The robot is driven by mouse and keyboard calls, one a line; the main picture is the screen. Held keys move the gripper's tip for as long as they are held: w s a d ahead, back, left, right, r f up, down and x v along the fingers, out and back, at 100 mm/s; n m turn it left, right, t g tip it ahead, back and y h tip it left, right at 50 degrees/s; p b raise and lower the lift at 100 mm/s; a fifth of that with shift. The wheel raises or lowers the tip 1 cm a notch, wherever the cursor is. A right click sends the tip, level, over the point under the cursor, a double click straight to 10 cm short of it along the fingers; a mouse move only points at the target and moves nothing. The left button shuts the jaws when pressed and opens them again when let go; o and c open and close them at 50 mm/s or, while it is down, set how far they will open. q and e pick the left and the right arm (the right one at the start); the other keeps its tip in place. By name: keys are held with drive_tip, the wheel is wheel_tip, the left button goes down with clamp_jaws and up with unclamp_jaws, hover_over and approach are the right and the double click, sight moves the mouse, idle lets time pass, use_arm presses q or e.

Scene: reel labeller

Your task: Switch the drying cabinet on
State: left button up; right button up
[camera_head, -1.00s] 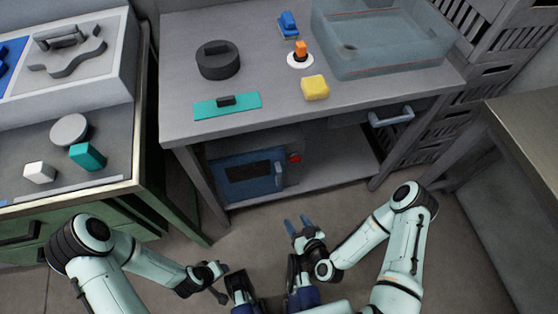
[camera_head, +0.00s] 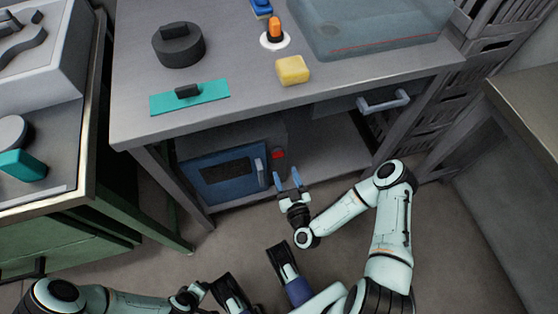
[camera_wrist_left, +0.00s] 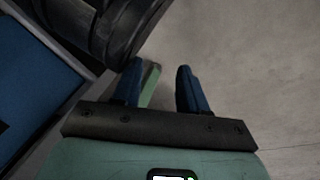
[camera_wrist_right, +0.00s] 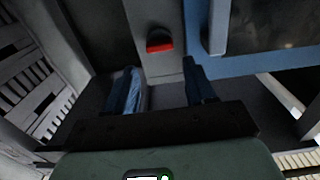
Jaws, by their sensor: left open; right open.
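The drying cabinet (camera_head: 222,172) is a blue-fronted box with a dark window and a pale handle, on the low shelf under the grey table. Its red switch (camera_head: 279,154) sits on the grey panel right of the door. In the right wrist view the red switch (camera_wrist_right: 159,42) shows ahead, between and beyond the fingertips. My right gripper (camera_head: 287,180) is open and empty, just in front of the switch and apart from it. My left gripper (camera_wrist_left: 160,82) is open and empty over bare floor, low and away from the cabinet; in the head view its fingers are hard to make out.
The grey table (camera_head: 225,117) stands above the cabinet, with a drawer handle (camera_head: 384,101) at its right. A teal plate (camera_head: 189,98), a yellow block (camera_head: 293,70) and a clear bin (camera_head: 380,30) are on top. A green bench (camera_head: 75,235) stands at left. The floor in front is clear.

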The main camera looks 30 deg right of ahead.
sight(279, 157)
drive_tip(key=b+x, duration=0.1)
drive_tip(key=x, duration=0.5)
drive_tip(key=shift+w, duration=0.3)
use_arm(q)
drive_tip(key=shift+g, duration=0.7)
drive_tip(key=s+f, duration=0.3)
drive_tip(key=shift+s+a, duration=0.2)
drive_tip(key=shift+s, duration=0.1)
drive_tip(key=shift+r, duration=0.1)
use_arm(e)
drive_tip(key=c, duration=0.8)
